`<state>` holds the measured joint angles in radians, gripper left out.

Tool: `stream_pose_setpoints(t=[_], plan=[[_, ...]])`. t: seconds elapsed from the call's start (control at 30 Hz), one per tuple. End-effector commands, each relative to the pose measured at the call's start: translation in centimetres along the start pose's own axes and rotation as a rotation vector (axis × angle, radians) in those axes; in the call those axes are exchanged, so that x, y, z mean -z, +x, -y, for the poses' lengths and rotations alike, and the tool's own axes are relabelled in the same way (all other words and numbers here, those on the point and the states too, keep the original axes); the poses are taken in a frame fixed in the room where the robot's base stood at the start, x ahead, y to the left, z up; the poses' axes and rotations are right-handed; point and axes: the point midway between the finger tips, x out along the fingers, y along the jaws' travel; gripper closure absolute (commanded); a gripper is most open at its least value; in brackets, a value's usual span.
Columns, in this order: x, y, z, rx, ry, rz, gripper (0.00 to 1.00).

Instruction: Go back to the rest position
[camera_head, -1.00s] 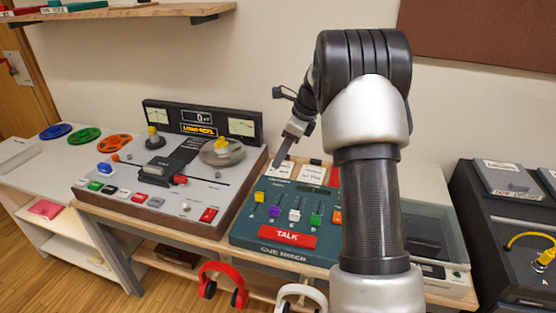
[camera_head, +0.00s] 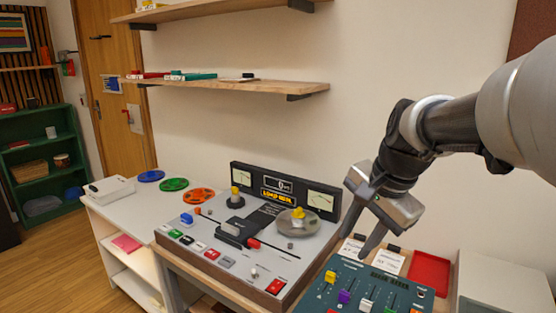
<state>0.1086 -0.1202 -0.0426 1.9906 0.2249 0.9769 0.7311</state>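My gripper (camera_head: 358,236) hangs at the right, in front of the wall and above the back edge of the teal mixer panel (camera_head: 352,279). Its grey body is tilted and its two dark fingers point down, apart from each other with nothing seen between them. My arm reaches in from the right edge. The fingertips appear close to the white cards behind the mixer; whether they touch cannot be told.
The tape machine (camera_head: 190,262) with meters stands left of the mixer. A red tray (camera_head: 429,274) lies at the right. Blue, green and orange reels (camera_head: 199,195) lie on the white table. Shelves (camera_head: 235,87) jut from the wall above. Floor is free at the lower left.

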Motion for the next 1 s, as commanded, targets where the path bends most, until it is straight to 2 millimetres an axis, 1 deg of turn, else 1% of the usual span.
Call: stream_pose_setpoints(t=[0.03, 0.1, 0.2, 0.4, 0.57, 0.6, 0.63, 0.87, 1.0], plan=[[-2.0, -1.4, -1.4, 0.009, -0.129, -0.029, 0.67], [-4.0, -2.4, -3.4, 0.007, -0.299, -0.062, 0.67], [-6.0, -3.2, -5.8, -0.001, -0.497, -0.104, 0.67], [-8.9, -3.6, -9.7, -0.023, -0.797, -0.170, 0.67], [-10.4, -3.4, -12.3, -0.045, -0.994, -0.218, 0.67], [-10.6, -3.8, -12.6, -0.052, -1.031, -0.226, 0.67], [-10.3, -5.2, -11.8, -0.051, -1.023, -0.223, 0.67], [-10.0, -9.8, -10.1, -0.051, -1.016, -0.220, 0.67], [-9.8, -12.9, -8.9, -0.051, -1.014, -0.219, 0.67]])
